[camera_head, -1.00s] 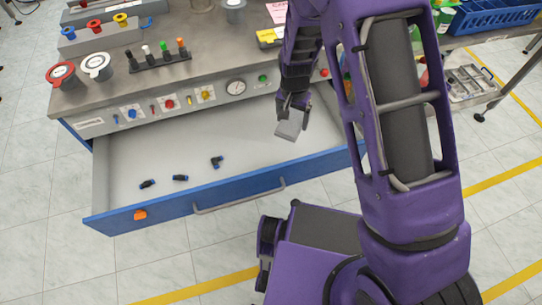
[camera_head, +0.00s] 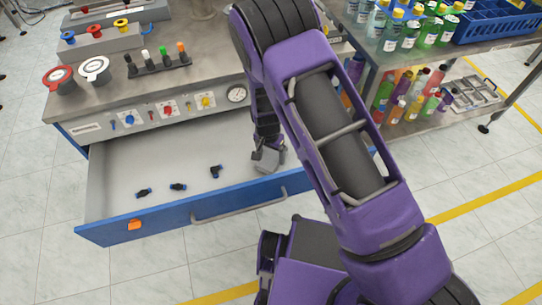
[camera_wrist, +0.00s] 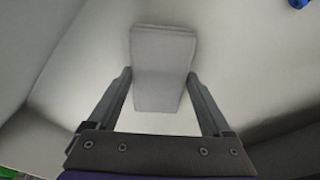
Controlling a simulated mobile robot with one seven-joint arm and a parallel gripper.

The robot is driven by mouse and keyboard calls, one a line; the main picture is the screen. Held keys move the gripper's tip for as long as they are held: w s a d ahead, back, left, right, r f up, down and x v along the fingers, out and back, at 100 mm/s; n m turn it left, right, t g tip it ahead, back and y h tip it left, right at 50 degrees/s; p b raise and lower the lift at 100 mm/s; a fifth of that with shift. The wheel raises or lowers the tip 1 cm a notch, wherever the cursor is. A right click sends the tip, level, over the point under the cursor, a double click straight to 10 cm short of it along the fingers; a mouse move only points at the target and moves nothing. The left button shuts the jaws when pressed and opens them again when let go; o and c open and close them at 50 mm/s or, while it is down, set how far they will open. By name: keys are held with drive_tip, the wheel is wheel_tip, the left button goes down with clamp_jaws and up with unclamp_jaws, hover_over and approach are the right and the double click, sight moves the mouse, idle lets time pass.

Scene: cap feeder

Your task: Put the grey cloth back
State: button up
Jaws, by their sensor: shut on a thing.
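The grey cloth (camera_head: 267,160) is a small folded block in my gripper (camera_head: 266,150), inside the open drawer near its right end. In the wrist view the cloth (camera_wrist: 163,70) sits between the two fingers of my gripper (camera_wrist: 162,85). It is low in the drawer, close to the floor; I cannot tell whether it touches. The open drawer (camera_head: 190,211) has a blue front, a grey handle and a pale inside. My arm hides the drawer's right end.
Several small black and blue fittings (camera_head: 178,187) lie on the drawer floor at the left. An orange tab (camera_head: 134,225) is on the drawer front. The bench (camera_head: 200,75) with knobs and a gauge stands above. A shelf of bottles (camera_head: 410,95) is at the right.

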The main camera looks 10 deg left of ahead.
sight(269, 159)
drive_tip(key=shift+f, duration=0.4)
drive_tip(key=shift+f, duration=0.1)
drive_tip(key=shift+f, duration=0.15)
drive_tip(key=o, duration=1)
drive_tip(key=r, duration=0.4)
drive_tip(key=s+r+p, duration=0.1)
drive_tip(key=r, duration=0.3)
drive_tip(key=r+p, duration=0.1)
drive_tip(key=r, duration=0.3)
drive_tip(key=shift+s+a+r, duration=0.15)
drive_tip(key=shift+s+r, duration=0.05)
drive_tip(key=shift+r, duration=0.05)
